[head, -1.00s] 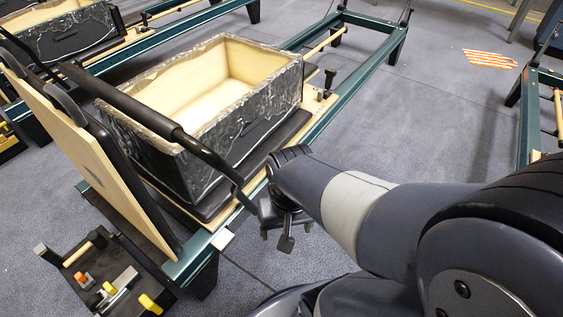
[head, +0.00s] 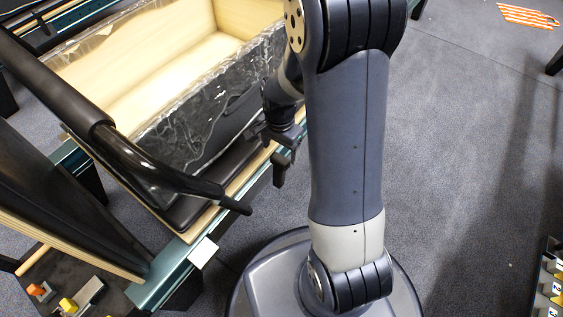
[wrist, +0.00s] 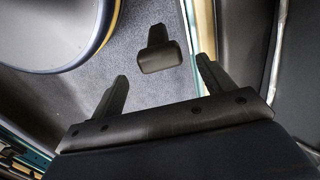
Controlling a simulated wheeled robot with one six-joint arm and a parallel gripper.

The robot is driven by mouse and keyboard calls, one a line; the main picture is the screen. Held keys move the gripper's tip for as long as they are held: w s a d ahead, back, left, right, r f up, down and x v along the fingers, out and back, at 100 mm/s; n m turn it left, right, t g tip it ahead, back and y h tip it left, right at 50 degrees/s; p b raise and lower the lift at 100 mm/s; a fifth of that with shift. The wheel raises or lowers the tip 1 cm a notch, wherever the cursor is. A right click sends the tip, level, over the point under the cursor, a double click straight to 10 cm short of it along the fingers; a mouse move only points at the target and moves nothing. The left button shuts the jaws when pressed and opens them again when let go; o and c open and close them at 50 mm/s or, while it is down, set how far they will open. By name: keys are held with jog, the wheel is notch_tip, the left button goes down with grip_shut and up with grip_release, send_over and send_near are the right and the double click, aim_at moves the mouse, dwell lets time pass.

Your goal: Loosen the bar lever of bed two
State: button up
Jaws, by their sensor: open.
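My gripper (head: 279,165) is to the right of and above the lever in the head view, beside the box. In the wrist view my gripper (wrist: 161,84) is open, with nothing between its fingers. No contact with the lever shows.
A wooden-lined box (head: 195,115) sits on the bed, close beside my gripper. The bed's green rail (head: 165,272) carries a white tag.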

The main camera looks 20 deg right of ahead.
aim_at(280, 161)
notch_tip(280, 161, down, 9)
jog(key=b, duration=0.3)
jog(key=shift+r, duration=0.1)
jog(key=shift+c, duration=0.5)
jog(key=c, duration=1.3)
